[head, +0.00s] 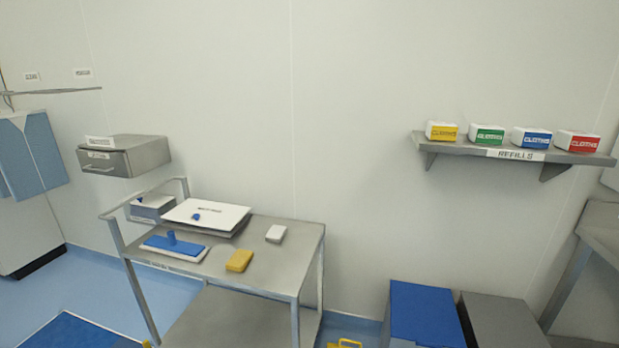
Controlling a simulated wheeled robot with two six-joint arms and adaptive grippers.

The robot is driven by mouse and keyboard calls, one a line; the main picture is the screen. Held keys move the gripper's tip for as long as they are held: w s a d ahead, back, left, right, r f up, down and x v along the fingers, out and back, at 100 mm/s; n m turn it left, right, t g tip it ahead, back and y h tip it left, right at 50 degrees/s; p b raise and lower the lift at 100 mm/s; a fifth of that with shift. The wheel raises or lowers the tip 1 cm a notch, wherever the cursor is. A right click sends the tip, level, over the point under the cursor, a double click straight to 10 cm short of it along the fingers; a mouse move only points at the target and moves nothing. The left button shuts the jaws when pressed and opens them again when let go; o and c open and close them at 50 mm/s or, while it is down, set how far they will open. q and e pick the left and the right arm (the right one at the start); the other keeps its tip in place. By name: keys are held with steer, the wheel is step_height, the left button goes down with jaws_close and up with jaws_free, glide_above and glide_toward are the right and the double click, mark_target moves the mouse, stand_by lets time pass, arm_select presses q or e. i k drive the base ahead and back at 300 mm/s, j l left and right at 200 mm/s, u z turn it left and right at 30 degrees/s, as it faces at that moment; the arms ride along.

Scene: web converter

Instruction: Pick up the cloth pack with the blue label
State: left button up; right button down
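The cloth pack with the blue label (531,138) is a small white box marked CLOTHS. It stands on the grey wall shelf (458,146) labelled REFILLS, at the upper right of the head view. It is third from the left in the row, between the green-labelled pack (487,135) and the red-labelled pack (577,142). The yellow-labelled pack (442,131) is at the row's left end. Neither of my grippers shows in the head view.
A steel trolley (290,262) at the left carries a white-lidded box (207,214), a blue-and-white pad tool (174,246), a yellow block (239,260) and a white block (276,233). Blue (425,310) and grey (500,318) bins stand below the shelf. A steel bench (600,222) is at right.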

mark_target(527, 137)
steer(key=z, duration=1.3)
